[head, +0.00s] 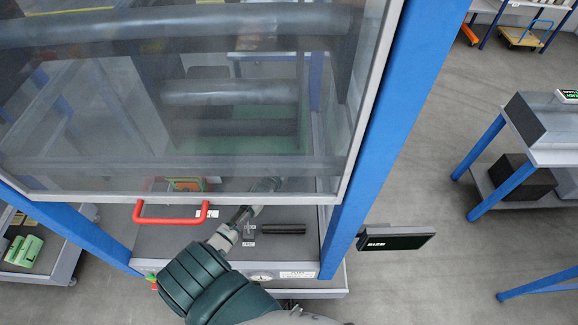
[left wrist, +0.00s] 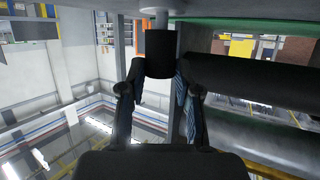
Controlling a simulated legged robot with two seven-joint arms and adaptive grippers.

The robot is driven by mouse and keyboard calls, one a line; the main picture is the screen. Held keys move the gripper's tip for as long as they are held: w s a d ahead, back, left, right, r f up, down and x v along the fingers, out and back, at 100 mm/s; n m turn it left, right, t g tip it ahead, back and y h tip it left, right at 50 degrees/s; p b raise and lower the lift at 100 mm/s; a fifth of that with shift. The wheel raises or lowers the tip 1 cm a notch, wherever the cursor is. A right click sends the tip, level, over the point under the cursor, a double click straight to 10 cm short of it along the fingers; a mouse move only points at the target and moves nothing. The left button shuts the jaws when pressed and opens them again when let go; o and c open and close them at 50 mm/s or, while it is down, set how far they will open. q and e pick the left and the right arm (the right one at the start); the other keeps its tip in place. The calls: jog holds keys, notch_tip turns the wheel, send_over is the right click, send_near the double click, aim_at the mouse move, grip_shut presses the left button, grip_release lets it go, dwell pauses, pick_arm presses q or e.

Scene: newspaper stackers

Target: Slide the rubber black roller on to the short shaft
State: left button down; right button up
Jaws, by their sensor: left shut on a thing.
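In the left wrist view, my left gripper (left wrist: 160,72) is shut on a short black roller (left wrist: 159,48), holding it by its sides. A light grey shaft (left wrist: 161,19) stands at the roller's far end, in line with it. I cannot tell whether the roller is around the shaft or only up against it. In the head view, my left gripper (head: 265,188) reaches under the clear cover, and its tip and the roller are dim behind the cover. My right gripper is in neither view.
The clear cover (head: 180,140) with a red handle (head: 171,219) hangs over the grey deck (head: 165,238). A dark cylinder (head: 284,229) lies on the deck, right of my arm. Long dark rollers (left wrist: 250,85) run close right of my gripper. Blue posts (head: 385,120) flank the machine.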

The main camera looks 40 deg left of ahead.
pick_arm(q)
jog(key=shift+f, duration=0.25)
jog(key=c, duration=0.7)
grip_release()
jog(key=v, duration=1.1)
jog(key=shift+s, duration=0.4)
jog(key=shift+d+r, duration=0.1)
